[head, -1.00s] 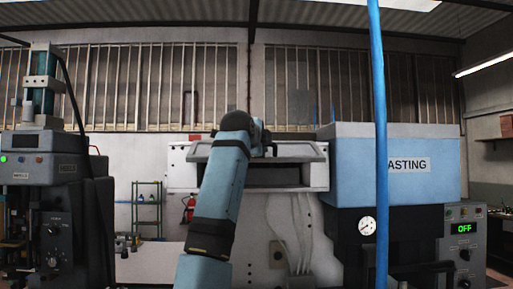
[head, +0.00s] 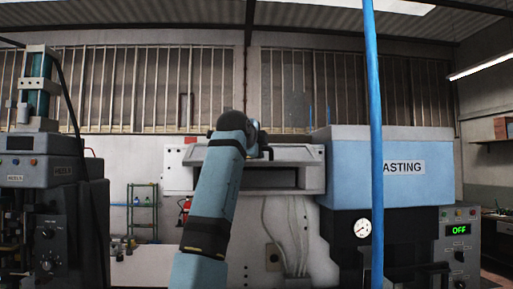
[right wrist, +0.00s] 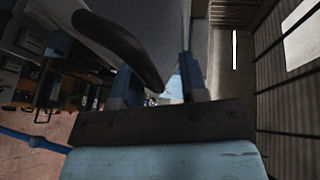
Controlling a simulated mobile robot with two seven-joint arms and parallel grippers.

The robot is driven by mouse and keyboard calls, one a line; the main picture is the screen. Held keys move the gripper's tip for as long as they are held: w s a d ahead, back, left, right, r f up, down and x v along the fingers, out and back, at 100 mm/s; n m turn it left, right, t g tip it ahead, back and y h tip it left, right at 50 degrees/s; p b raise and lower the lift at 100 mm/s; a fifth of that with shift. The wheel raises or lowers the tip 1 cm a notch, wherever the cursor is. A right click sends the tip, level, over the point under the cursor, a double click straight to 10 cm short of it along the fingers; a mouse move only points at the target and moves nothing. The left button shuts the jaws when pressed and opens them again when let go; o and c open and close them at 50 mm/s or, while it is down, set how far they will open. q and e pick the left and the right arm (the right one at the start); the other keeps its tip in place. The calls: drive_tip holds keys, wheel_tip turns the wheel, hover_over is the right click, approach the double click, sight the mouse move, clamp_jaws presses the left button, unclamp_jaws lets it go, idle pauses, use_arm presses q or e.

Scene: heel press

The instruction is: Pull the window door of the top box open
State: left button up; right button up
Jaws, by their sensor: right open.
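The top box (head: 178,178) is a white cabinet in the middle of the head view. Its window door (head: 290,154) is a grey-white framed panel tilted outward at the top, with a dark opening (head: 285,178) below it. My right arm reaches up in front of the box and hides the door's left part. In the right wrist view, my right gripper (right wrist: 160,84) is open. A dark curved handle (right wrist: 125,45) on a pale panel runs down toward the gap between the fingers; whether they touch it I cannot tell. My left gripper is not in view.
A thin blue upright pole (head: 374,120) crosses the right side. Behind it stands a blue casting machine (head: 345,165) with a gauge (head: 362,228). A dark press (head: 45,200) stands at left, a green shelf rack (head: 142,215) behind.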

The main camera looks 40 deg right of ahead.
drive_tip(key=b+v, duration=0.4)
drive_tip(key=v, duration=0.9)
drive_tip(key=shift+a, duration=0.3)
drive_tip(key=shift+s+r, duration=0.1)
drive_tip(key=shift+r, duration=0.05)
